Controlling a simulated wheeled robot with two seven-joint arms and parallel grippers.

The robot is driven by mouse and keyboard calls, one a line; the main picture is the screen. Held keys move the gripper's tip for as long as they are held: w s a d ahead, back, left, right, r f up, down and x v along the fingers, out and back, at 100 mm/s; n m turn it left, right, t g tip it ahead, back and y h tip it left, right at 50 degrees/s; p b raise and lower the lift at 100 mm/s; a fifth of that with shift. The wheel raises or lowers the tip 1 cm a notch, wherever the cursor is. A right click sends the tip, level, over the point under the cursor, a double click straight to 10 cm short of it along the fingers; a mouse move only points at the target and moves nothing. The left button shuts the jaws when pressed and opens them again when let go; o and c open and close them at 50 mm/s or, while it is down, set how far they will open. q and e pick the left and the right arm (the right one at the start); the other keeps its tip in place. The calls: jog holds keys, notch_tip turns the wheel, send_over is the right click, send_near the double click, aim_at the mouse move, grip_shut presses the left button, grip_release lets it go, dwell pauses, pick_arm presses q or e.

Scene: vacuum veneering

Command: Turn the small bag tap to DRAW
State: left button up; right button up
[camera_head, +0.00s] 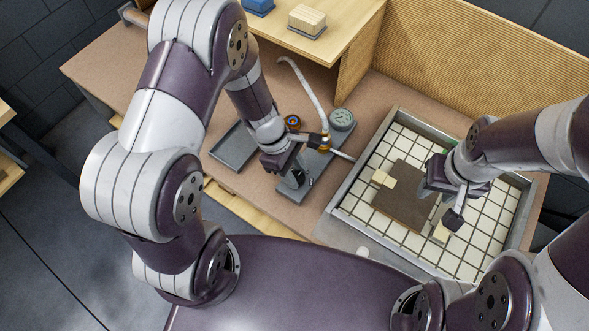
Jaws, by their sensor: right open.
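What looks like the small bag tap is a brass-coloured fitting (324,149) at the lower end of a pale hose, beside the gridded frame. Its handle and position marks are too small to read, and my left gripper partly covers it. My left gripper (308,160) is above the grey plate next to the tap, its dark fingers apart. One finger is close to the fitting; I cannot tell whether it touches. My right gripper (439,203) is open over the gridded bed, above the right part of a brown panel (400,198).
The metal-rimmed frame (345,197) surrounds the white gridded bed. A round grey-green part (342,119) and a small round orange-and-blue part (292,122) stand near the hose (303,86). A grey tray (232,148) lies left. A raised wooden shelf stands behind.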

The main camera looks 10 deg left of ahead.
pick_arm(q)
jog(key=shift+m, duration=0.4)
jog(key=shift+c, duration=0.2)
jog(key=shift+r+m+g+p, duration=0.1)
jog(key=shift+m+g+p, duration=0.3)
jog(key=shift+m+p, duration=0.15)
jog(key=m, duration=0.2)
jog(key=m+g+p, duration=0.1)
jog(key=shift+w+d+m+y, duration=0.1)
jog(key=shift+w+m+y, duration=0.1)
jog(key=shift+m+y, duration=0.2)
jog(key=m+g+y+p, duration=0.1)
jog(key=m, duration=0.2)
jog(key=shift+w+d, duration=0.1)
jog(key=shift+d, duration=0.05)
jog(key=shift+m+g+y, duration=0.3)
jog(key=shift+m+y, duration=0.3)
jog(key=shift+m, duration=1.05)
jog(key=o, duration=1)
jog(key=shift+d, duration=0.1)
